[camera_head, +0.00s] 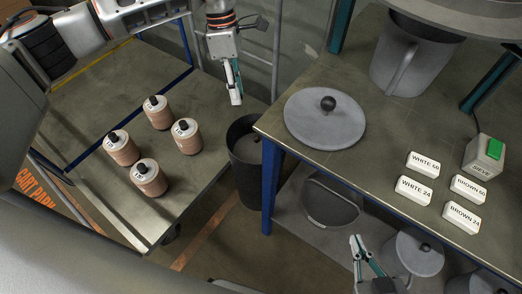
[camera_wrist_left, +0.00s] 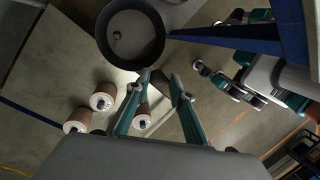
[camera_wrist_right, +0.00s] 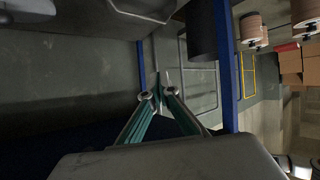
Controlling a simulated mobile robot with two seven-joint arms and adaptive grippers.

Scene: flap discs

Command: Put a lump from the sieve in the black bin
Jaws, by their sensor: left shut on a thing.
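My left gripper (camera_head: 236,98) points down in the gap between the two tables, above and slightly left of the black bin (camera_head: 244,185) in the head view. In the left wrist view its fingers (camera_wrist_left: 160,77) are closed on a small dark lump (camera_wrist_left: 160,84), whose outline is hard to make out. The bin (camera_wrist_left: 158,42) stands just beyond the fingertips there, with a grey patch inside. My right gripper (camera_head: 363,247) is open and empty, low before the right table; its tips (camera_wrist_right: 158,94) show apart in its wrist view. The sieve bowl (camera_head: 470,8) seems cut off at the top right.
Several capped brown containers (camera_head: 146,176) stand on the left table. The right table holds a grey lid (camera_head: 310,128) with a dark knob, a grey bucket (camera_head: 390,65), a box marked SIEVE (camera_head: 480,160) and several labelled white blocks (camera_head: 423,165). Its blue leg (camera_head: 269,185) is beside the bin.

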